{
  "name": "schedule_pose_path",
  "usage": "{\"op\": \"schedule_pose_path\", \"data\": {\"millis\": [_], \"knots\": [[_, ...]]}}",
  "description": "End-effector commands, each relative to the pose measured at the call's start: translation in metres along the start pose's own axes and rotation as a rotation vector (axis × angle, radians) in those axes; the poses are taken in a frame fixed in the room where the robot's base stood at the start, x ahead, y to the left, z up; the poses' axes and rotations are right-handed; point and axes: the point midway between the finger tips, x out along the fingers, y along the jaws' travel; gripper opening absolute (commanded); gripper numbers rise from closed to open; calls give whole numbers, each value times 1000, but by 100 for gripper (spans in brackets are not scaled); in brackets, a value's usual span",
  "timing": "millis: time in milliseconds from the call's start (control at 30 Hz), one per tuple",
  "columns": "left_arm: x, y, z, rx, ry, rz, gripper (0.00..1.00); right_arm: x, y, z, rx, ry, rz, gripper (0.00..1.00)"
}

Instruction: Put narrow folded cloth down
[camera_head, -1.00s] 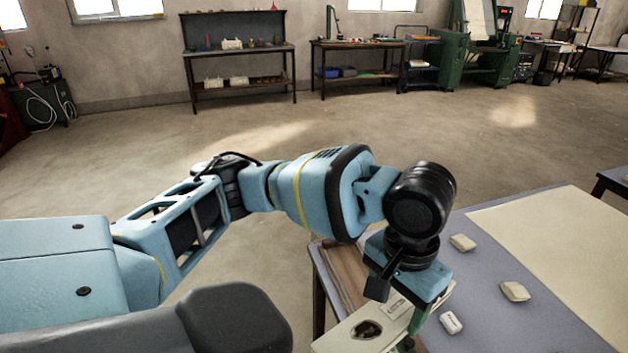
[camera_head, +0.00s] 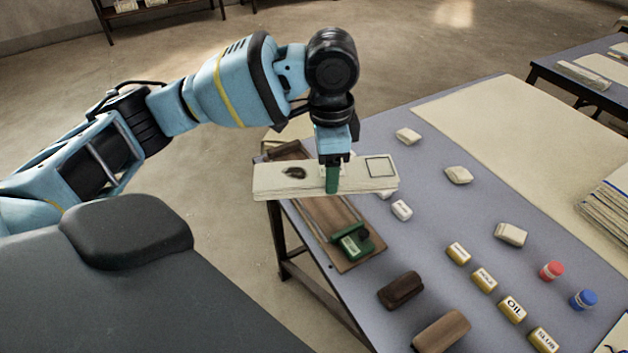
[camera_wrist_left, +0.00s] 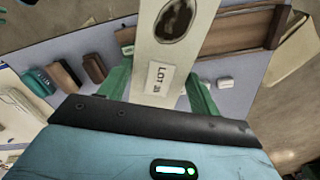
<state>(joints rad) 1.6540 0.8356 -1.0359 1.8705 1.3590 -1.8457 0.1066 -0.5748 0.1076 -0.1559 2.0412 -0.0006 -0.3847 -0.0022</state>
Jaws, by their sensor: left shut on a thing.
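The narrow folded cloth (camera_head: 270,180) is a cream, layered strip with a dark stain near its left end and a square outline near its right end. In the left wrist view the cloth (camera_wrist_left: 178,52) shows the stain and a printed "LOT" label. My left gripper (camera_head: 332,180) has green fingers closed across the strip's middle. The strip stays flat and level, seemingly above the table's far left corner, crossing over a brown wooden tray (camera_head: 318,218). Whether it touches anything below cannot be told. My right gripper is not in view.
The grey-blue table (camera_head: 440,215) holds white blocks (camera_head: 458,175), small labelled tins (camera_head: 484,279), brown blocks (camera_head: 401,290), and a red jar (camera_head: 551,270) and blue jar (camera_head: 583,299). A green tool (camera_head: 352,244) sits at the tray's near end. A cream sheet (camera_head: 510,130) covers the table's far side.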

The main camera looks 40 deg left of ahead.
Motion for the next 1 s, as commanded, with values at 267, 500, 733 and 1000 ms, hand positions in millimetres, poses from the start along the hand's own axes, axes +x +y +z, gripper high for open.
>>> {"op": "schedule_pose_path", "data": {"millis": [267,500,733,1000], "knots": [[22,-44,1,402,-3,1,37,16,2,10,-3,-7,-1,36],[38,-79,7,752,-5,5,37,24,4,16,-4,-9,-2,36],[50,-104,14,1020,-6,11,37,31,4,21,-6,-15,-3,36],[53,-114,17,1139,-7,14,37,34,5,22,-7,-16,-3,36]]}}
